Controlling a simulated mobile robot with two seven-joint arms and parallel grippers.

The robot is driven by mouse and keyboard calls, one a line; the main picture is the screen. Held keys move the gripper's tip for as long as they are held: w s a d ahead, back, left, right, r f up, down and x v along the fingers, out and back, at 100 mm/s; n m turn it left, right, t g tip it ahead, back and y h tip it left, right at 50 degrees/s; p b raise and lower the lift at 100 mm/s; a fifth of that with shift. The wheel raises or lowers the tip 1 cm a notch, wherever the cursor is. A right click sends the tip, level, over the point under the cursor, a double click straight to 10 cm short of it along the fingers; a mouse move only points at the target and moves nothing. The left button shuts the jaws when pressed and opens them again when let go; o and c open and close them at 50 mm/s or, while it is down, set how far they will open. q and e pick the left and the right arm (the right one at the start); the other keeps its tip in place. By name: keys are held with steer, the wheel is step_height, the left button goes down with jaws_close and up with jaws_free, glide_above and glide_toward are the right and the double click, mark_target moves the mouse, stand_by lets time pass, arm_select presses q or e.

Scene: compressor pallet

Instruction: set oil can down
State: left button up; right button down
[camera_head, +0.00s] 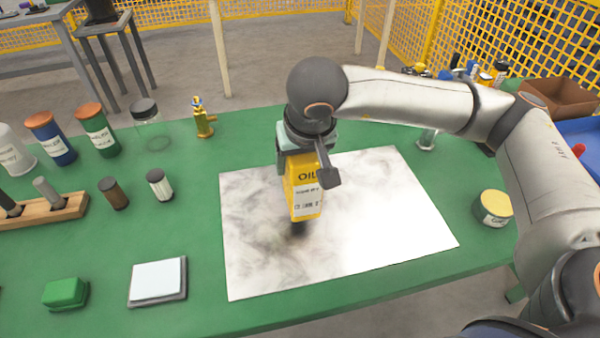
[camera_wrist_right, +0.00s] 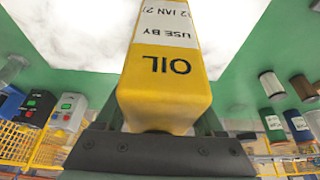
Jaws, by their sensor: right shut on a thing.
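The yellow oil can (camera_head: 303,186), with a white label, is over the white smudged sheet (camera_head: 390,215) on the green table. My right gripper (camera_head: 305,160) is shut on the upper part of the can. The can is roughly upright, and a dark patch shows on the sheet just below it. I cannot tell surely whether its base touches the sheet. In the right wrist view the can (camera_wrist_right: 165,85) fills the middle, between the jaws. My left gripper is not in view.
A yellow-lidded tin (camera_head: 493,208) stands right of the sheet. A grey-edged pad (camera_head: 158,281) and a green box (camera_head: 65,293) lie at front left. Several canisters, a glass jar (camera_head: 146,112) and a brass fitting (camera_head: 202,118) stand at left and back. The sheet around the can is clear.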

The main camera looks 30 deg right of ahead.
mark_target(306, 159)
steer(key=shift+f, duration=1.45)
steer(key=shift+f, duration=0.15)
jaws_free()
steer(key=shift+r, duration=0.2)
steer(key=v, duration=1.1)
steer(key=shift+s+a+r+p, duration=0.1)
steer(key=shift+s+r+p, duration=0.1)
steer(key=shift+r+p, duration=0.2)
steer(key=shift+f, duration=0.1)
